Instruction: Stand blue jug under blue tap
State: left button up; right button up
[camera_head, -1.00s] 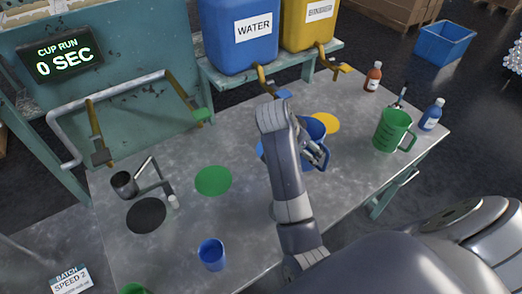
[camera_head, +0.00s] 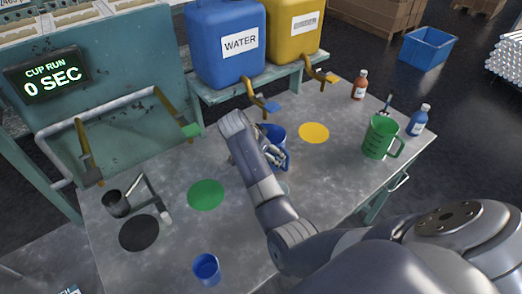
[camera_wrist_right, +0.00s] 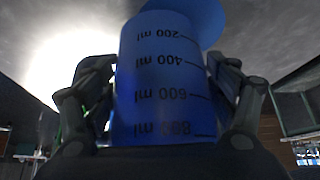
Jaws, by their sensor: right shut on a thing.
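The blue jug (camera_head: 276,133) is in my right gripper (camera_head: 277,157), which is shut on it. My right arm hides part of it in the head view. It looks roughly upright, just in front of the blue-handled tap (camera_head: 270,106) of the blue water tank (camera_head: 225,45). I cannot tell whether its base touches the table. In the right wrist view the jug (camera_wrist_right: 165,85) sits between both fingers, its millilitre marks upside down. A blue disc (camera_wrist_right: 208,18) shows behind it there. My left gripper is out of view.
A yellow disc (camera_head: 314,132) lies right of the jug. A green jug (camera_head: 380,137), a red bottle (camera_head: 359,86) and a blue bottle (camera_head: 419,120) stand further right. A green disc (camera_head: 206,194) lies left; a blue cup (camera_head: 206,268) stands near the front.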

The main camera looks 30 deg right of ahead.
jog(key=w+f, duration=0.2)
jog(key=shift+w+a, duration=0.1)
jog(key=shift+w, duration=0.3)
jog(key=shift+w+f, duration=0.1)
jog(key=shift+f, duration=0.05)
jog(key=shift+f, duration=0.1)
jog(key=o, duration=1.2)
